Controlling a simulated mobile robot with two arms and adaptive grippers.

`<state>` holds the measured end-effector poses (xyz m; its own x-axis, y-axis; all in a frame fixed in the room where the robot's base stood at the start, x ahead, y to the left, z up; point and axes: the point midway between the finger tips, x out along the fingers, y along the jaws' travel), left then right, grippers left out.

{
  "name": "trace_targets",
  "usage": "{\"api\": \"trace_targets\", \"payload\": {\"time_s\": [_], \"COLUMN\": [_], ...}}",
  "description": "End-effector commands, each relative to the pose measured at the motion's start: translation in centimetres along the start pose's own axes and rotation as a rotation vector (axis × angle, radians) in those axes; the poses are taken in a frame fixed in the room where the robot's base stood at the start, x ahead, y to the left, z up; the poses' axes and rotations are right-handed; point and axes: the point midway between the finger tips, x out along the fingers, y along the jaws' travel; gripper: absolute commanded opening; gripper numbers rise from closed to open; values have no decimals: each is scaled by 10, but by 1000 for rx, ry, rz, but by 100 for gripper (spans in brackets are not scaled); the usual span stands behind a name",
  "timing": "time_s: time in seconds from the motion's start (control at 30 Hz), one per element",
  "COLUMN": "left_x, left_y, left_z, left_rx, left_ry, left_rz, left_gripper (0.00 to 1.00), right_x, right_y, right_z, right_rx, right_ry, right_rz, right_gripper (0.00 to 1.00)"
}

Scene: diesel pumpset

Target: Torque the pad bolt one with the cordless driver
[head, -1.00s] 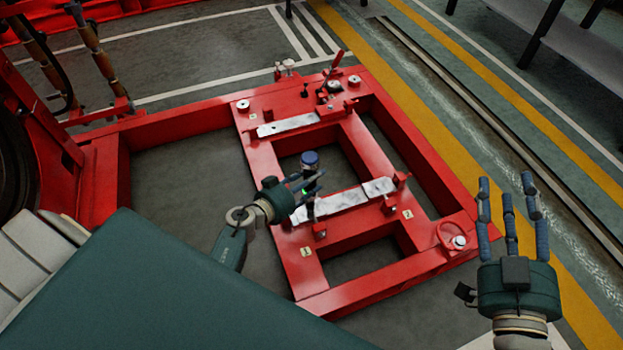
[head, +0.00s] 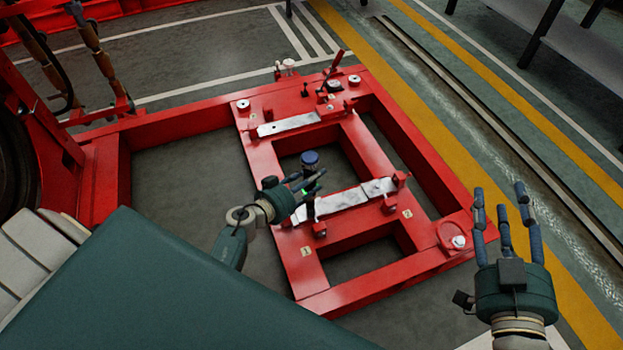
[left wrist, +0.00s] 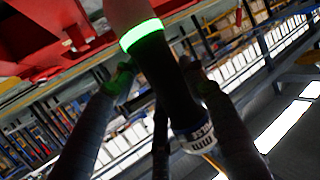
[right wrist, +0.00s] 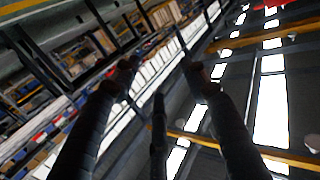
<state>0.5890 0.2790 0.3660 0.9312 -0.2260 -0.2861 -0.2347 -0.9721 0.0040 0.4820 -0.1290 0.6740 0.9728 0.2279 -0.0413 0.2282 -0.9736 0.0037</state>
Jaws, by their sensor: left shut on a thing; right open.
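The cordless driver (head: 310,160) is dark with a blue-capped top end and stands roughly upright over the red frame. My left gripper (head: 305,185) is shut around it. In the left wrist view the driver (left wrist: 158,65) lies between the fingers, with a glowing green ring and a blue-and-white end. Its lower tip is near the left end of the nearer pale pad (head: 345,200); I cannot tell whether it touches a bolt. Pad bolt one cannot be told apart at this size. My right gripper (head: 503,210) is open and empty, right of the frame.
The red base frame (head: 385,257) has open gaps between its beams. A farther pale pad (head: 289,125), small fittings and an upright red handle (head: 336,62) are on it. A dark green panel (head: 150,300) fills the lower left.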

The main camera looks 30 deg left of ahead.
Motion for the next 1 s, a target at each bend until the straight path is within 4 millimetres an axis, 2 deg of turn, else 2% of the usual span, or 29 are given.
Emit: {"api": "trace_targets", "payload": {"time_s": [0.37,0.73,1.0], "left_x": [1,3,3], "left_y": [-1,-1,-1], "left_z": [-2,6,6], "left_rx": [1,1,1], "left_ry": [4,4,4], "left_rz": [0,0,0], "left_gripper": [0,0,0], "right_x": [0,3,2], "right_y": [0,-2,-3], "right_z": [-2,-17,-19], "right_rx": [0,-1,-1], "right_ry": [6,61,69], "right_rz": [-1,-6,-6], "right_gripper": [44,44,44]}}
